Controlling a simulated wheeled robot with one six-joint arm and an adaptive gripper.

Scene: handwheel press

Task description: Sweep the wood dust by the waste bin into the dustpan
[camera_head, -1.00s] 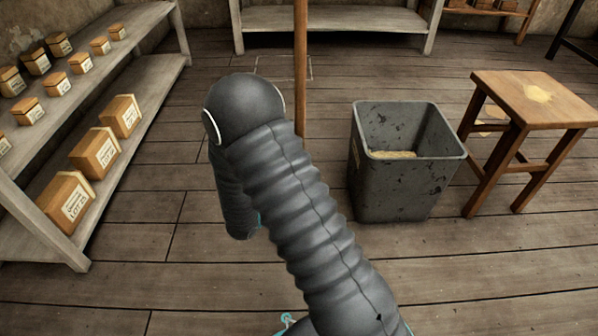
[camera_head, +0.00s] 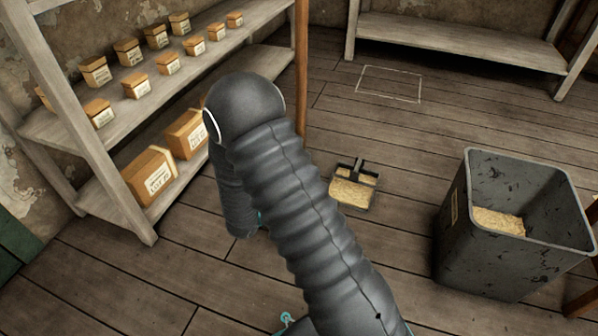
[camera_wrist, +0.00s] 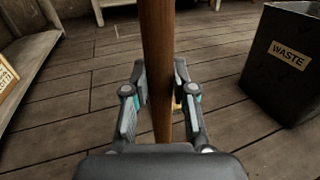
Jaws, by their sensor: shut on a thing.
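My gripper (camera_wrist: 160,82) is shut on an upright wooden handle (camera_wrist: 156,35), seen in the wrist view. The handle (camera_head: 301,65) also shows in the head view behind my arm; its lower end is hidden, so I cannot see what is on it. The dark dustpan (camera_head: 375,200) lies on the floor right of my arm, with pale wood dust (camera_head: 350,193) in it. The grey waste bin (camera_head: 480,262) stands to its right, with pale dust inside. The bin (camera_wrist: 285,85) shows its WASTE label in the wrist view. I see no loose dust on the open floor.
A shelf (camera_head: 60,130) with several labelled boxes stands at the left. A low rack (camera_head: 460,40) stands at the back. A pale outlined rectangle (camera_head: 390,84) marks the floor before it. The planks between dustpan, bin and rack are clear.

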